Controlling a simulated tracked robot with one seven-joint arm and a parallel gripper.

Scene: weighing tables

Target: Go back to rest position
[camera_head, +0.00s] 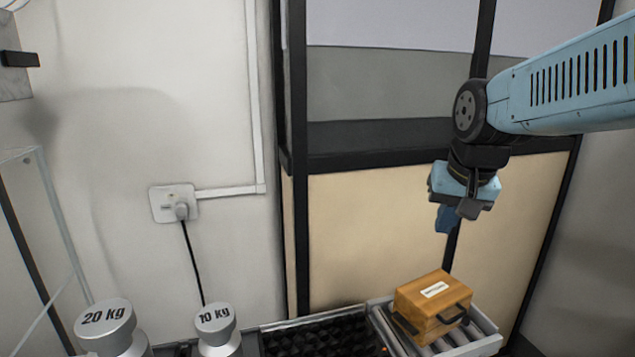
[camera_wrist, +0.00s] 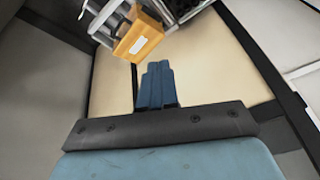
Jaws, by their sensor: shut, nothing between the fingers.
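My gripper (camera_head: 447,219) hangs from the blue arm at the right of the head view, pointing down. Its blue fingers are shut with nothing between them, as the wrist view (camera_wrist: 155,75) also shows. Below it, apart from the fingers, a wooden box (camera_head: 433,306) with a white label and dark handles rests on a grey roller tray (camera_head: 486,341). The box also shows at the top of the wrist view (camera_wrist: 139,35).
A 20 kg weight (camera_head: 107,325) and a 10 kg weight (camera_head: 216,326) stand at the lower left. A wall socket (camera_head: 174,203) with a black cable is behind them. A black-framed partition (camera_head: 296,160) with a beige panel stands behind the box. Open air surrounds my gripper.

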